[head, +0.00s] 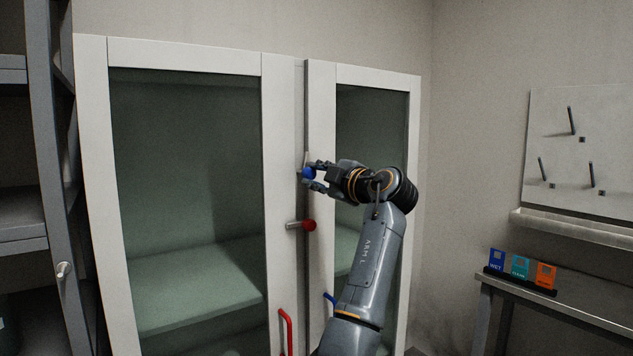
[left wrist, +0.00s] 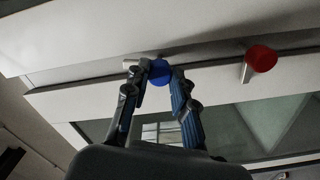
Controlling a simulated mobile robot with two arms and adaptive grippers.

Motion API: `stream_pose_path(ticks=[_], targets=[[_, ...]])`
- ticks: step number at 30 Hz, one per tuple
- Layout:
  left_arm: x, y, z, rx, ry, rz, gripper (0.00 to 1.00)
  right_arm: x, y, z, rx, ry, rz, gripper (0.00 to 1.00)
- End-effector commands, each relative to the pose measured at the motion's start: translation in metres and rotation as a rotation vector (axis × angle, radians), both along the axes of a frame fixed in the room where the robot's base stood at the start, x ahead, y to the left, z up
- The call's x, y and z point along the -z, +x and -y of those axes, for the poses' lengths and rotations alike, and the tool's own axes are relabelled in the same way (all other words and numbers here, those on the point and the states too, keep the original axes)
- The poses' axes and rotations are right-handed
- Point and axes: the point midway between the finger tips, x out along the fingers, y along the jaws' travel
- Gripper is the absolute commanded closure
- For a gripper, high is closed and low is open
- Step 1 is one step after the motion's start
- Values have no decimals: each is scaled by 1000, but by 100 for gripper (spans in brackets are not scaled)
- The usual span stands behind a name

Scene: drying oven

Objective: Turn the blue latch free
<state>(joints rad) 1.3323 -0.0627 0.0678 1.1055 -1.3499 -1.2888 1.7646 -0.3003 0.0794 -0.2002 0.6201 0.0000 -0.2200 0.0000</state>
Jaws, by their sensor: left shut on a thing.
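The blue latch (head: 308,173) is a round blue knob with a short pale bar, set on the cabinet's centre seam. Its bar appears to point up in the head view. My left gripper (head: 313,174) reaches in from the right and is shut on the blue knob. In the left wrist view the blue latch (left wrist: 160,71) sits between the two fingertips of my left gripper (left wrist: 155,76), with its bar partly behind the left finger. My right gripper is not in view.
Below is a red latch (head: 309,225), its bar lying across the seam to the left. A red handle (head: 288,330) and a partly hidden blue handle (head: 329,298) are lower. A shelf rack (head: 50,200) stands left; a bench (head: 580,305) stands right.

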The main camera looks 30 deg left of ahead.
Motion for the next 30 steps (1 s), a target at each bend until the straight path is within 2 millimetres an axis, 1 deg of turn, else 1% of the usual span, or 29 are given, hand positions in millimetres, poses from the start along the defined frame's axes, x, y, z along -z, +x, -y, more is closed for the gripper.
stream_pose_path(ticks=[6, 12, 29, 30], targets=[[0, 0, 0, -1, -47, 118, 100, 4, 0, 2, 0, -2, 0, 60], [-1, 0, 0, 0, -72, 178, 100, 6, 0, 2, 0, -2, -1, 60], [-1, 0, 0, -1, -84, 203, 100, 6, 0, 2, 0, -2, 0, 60], [-1, 0, 0, -1, -84, 203, 69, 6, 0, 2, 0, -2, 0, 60]])
